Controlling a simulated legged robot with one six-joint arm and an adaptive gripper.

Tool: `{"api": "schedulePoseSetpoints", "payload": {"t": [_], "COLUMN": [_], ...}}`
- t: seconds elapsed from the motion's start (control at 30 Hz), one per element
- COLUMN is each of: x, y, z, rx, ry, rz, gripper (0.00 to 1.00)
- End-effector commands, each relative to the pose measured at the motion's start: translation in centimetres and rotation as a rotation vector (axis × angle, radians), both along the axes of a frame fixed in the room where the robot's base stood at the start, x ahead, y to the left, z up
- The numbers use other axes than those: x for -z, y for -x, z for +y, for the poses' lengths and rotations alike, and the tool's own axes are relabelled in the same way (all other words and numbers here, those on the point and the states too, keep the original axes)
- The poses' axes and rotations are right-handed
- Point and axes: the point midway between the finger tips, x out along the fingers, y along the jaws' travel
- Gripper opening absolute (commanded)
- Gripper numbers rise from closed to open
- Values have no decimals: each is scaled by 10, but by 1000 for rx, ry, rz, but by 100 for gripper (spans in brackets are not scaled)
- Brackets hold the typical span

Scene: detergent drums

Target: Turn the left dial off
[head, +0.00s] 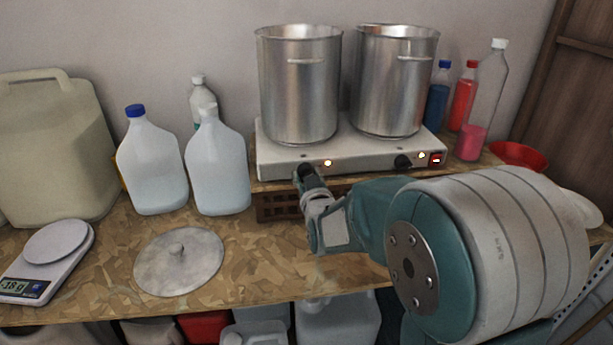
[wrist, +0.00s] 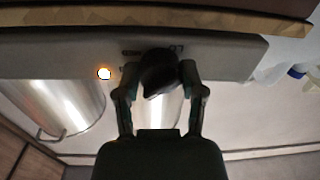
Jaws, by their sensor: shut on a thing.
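A white two-burner hot plate (head: 350,160) stands on a low wooden crate at the back of the bench.
Two steel pots (head: 299,85) (head: 393,80) stand on the plates. A red switch (head: 436,159) is at the panel's right end. Jugs (head: 218,170), a round lid (head: 179,262) and a scale (head: 48,262) are left; bottles (head: 487,100) and a red bowl (head: 519,156) are right.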

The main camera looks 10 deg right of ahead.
Motion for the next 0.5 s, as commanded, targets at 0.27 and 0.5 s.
{"api": "schedulePoseSetpoints", "payload": {"t": [0.27,0.5], "x": [-2,-2], "y": [-1,-1], "z": [1,2], "rx": [-2,-3], "ry": [263,486], "rz": [6,15], "gripper": [5,5]}}
